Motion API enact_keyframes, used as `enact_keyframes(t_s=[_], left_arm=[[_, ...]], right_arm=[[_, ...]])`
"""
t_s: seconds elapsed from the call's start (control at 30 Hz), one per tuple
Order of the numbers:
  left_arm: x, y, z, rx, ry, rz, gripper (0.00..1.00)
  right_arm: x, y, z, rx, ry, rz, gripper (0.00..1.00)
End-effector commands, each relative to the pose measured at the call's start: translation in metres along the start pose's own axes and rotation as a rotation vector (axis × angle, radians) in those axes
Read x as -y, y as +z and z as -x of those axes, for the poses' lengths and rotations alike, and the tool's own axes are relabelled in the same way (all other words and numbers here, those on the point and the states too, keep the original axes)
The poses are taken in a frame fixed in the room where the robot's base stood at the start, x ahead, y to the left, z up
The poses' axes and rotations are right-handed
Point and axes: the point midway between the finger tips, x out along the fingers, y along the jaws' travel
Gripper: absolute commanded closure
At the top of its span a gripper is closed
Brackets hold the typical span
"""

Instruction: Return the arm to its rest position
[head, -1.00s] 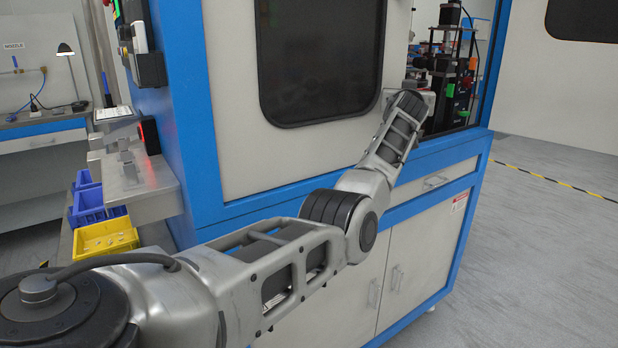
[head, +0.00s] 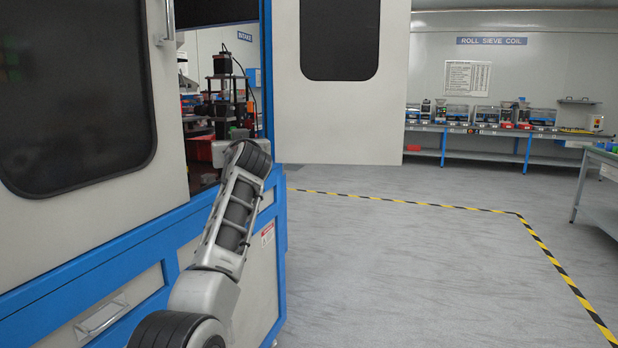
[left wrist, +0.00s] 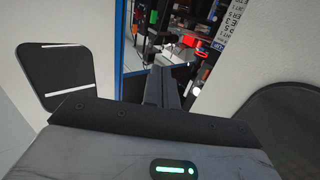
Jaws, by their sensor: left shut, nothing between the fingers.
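My left arm rises from the bottom of the head view toward the open doorway of the blue and white machine (head: 278,215). Its far end is at the opening, and the gripper itself is hidden there behind the wrist. In the left wrist view my left gripper (left wrist: 162,88) has its two dark fingers together, with nothing between them. The fingers point toward the gap between two white panels, where machine parts show. My right arm and right gripper are in neither view.
The machine's open door (head: 338,120) stands to the right of the opening. Dark equipment (head: 226,95) is inside. A drawer handle (head: 101,315) is on the machine's front. Open grey floor (head: 400,265) with a yellow-black line lies to the right, and a workbench (head: 490,130) is at the back.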

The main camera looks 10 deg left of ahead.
Motion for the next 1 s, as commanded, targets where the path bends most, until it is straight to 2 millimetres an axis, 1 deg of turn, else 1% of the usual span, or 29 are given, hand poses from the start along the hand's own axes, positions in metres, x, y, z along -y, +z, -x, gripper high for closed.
enact_keyframes(t_s=[0.07,0.17,0.2,0.27,0.3,0.37,0.4,0.47,0.5,0.57,0.6,0.67,0.7,0.73,0.77,0.8,0.87,0.9,1.0], left_arm=[[0.000,0.011,0.000,0.010,0.006,-0.008,1.00],[0.001,0.048,0.004,0.040,0.029,-0.037,1.00],[0.001,0.071,0.008,0.058,0.045,-0.054,1.00],[0.003,0.110,0.018,0.086,0.078,-0.085,1.00],[0.004,0.138,0.027,0.108,0.104,-0.108,1.00],[0.007,0.178,0.046,0.138,0.151,-0.138,1.00],[0.009,0.204,0.061,0.161,0.183,-0.157,1.00],[0.012,0.240,0.086,0.193,0.234,-0.183,1.00],[0.015,0.263,0.105,0.217,0.269,-0.199,1.00],[0.020,0.294,0.136,0.251,0.325,-0.218,1.00],[0.023,0.314,0.159,0.276,0.364,-0.229,1.00],[0.029,0.338,0.196,0.313,0.423,-0.239,1.00],[0.033,0.353,0.222,0.339,0.464,-0.243,1.00],[0.036,0.363,0.242,0.359,0.494,-0.244,1.00],[0.039,0.371,0.262,0.379,0.524,-0.243,1.00],[0.043,0.380,0.290,0.406,0.565,-0.241,1.00],[0.051,0.390,0.331,0.446,0.622,-0.230,1.00],[0.055,0.393,0.356,0.471,0.657,-0.220,1.00],[0.064,0.395,0.410,0.527,0.728,-0.188,1.00]], right_arm=[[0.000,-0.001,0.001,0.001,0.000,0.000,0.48],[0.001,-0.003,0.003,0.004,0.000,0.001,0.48],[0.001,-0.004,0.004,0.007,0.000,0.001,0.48],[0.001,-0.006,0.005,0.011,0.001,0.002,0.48],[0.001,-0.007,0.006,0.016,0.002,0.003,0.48],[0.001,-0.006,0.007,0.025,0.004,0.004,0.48],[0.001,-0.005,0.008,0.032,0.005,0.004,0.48],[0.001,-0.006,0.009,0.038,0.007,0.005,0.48],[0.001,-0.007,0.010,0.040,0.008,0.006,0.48],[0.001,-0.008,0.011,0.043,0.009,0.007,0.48],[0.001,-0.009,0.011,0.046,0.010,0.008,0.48],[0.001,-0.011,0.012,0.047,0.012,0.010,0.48],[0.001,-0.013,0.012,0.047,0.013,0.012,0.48],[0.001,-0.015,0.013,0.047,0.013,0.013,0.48],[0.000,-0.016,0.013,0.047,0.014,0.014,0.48],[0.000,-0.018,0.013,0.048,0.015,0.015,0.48],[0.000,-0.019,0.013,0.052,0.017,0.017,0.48],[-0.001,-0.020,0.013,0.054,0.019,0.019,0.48],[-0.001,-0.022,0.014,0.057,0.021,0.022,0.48]])
